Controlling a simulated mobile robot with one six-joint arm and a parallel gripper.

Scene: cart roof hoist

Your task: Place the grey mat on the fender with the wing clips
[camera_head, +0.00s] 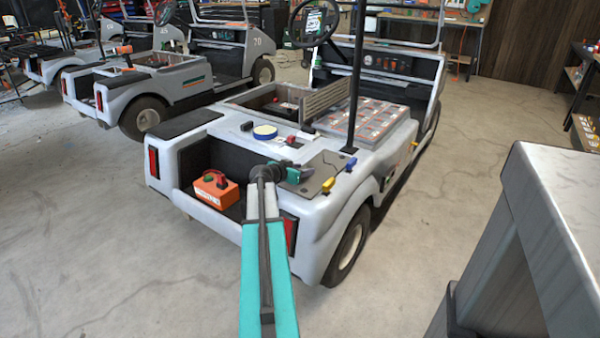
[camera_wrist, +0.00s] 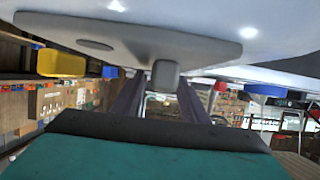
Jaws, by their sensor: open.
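The grey mat (camera_head: 322,169) lies on the right rear fender (camera_head: 338,205) of the near cart. In the wrist view the mat (camera_wrist: 190,43) fills the top, with a dark oval mark and a dark square tab (camera_wrist: 165,76) at its edge. A yellow clip (camera_head: 328,184) and a blue clip (camera_head: 351,163) sit at the mat's edges. The wrist view also shows the yellow clip (camera_wrist: 60,63) and the blue clip (camera_wrist: 265,90). My gripper (camera_head: 296,174) is open at the mat's left edge. Its fingers (camera_wrist: 158,97) stand either side of the tab; contact cannot be told.
An orange box (camera_head: 216,190) sits in the cart's rear well. A round blue-rimmed yellow item (camera_head: 265,131) lies on the deck left of the mat. A dark post (camera_head: 356,80) rises behind the mat. A grey bench (camera_head: 560,210) stands at right, with open floor between.

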